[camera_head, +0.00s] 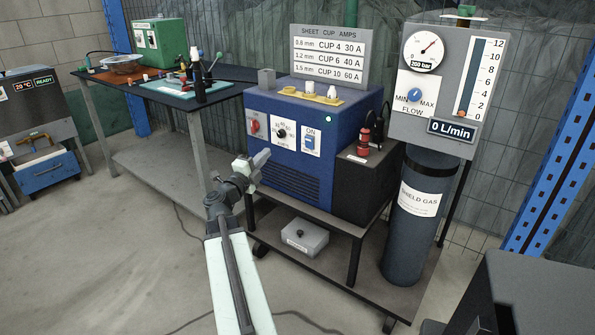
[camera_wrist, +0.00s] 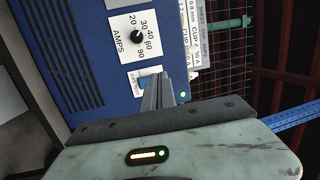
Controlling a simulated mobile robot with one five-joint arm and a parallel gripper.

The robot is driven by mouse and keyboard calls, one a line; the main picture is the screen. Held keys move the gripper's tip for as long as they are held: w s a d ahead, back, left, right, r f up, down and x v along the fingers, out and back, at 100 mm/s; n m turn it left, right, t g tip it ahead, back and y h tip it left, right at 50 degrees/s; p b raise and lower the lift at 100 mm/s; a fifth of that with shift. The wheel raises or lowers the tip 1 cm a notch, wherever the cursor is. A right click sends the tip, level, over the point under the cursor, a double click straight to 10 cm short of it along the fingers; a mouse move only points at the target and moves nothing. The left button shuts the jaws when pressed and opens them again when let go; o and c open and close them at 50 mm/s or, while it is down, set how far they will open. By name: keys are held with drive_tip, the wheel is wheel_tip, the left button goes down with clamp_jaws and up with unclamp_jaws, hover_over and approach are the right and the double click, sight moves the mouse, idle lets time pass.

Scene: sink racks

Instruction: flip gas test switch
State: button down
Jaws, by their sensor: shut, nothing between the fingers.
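The blue welder (camera_head: 300,155) stands on a cart and carries a row of controls on its front. The rightmost control plate has a blue rocker switch (camera_head: 310,143) marked ON; I take it for the gas test switch, but its lower label is too small to read in the head view. My gripper (camera_head: 262,157) is shut and empty, in front of the panel and lower left of that switch in the head view. In the wrist view the closed fingers (camera_wrist: 165,88) cover much of the white switch plate (camera_wrist: 137,85). Contact cannot be told.
An amps dial (camera_head: 281,132) and red knob (camera_head: 254,126) sit left of the switch. A gas cylinder (camera_head: 409,247) with a flow meter reading 0 L/min (camera_head: 451,129) stands right. A workbench (camera_head: 170,98) is behind left. Floor at left is clear.

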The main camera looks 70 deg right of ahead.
drive_tip(key=s+g, duration=0.1)
drive_tip(key=s+f+m, duration=0.1)
drive_tip(key=s, duration=0.1)
drive_tip(key=s+f+m+g, duration=0.1)
drive_tip(key=s, duration=0.1)
drive_tip(key=shift+d+f+g+y, duration=0.25)
drive_tip(key=shift+d+g+y, duration=0.05)
drive_tip(key=shift+d+y, duration=0.1)
drive_tip(key=shift+d, duration=0.1)
drive_tip(key=p, duration=0.2)
approach(308, 138)
drive_tip(key=x, duration=0.6)
drive_tip(key=shift+s+d, duration=0.1)
drive_tip(key=shift+d, duration=0.3)
drive_tip(key=shift+d, duration=0.1)
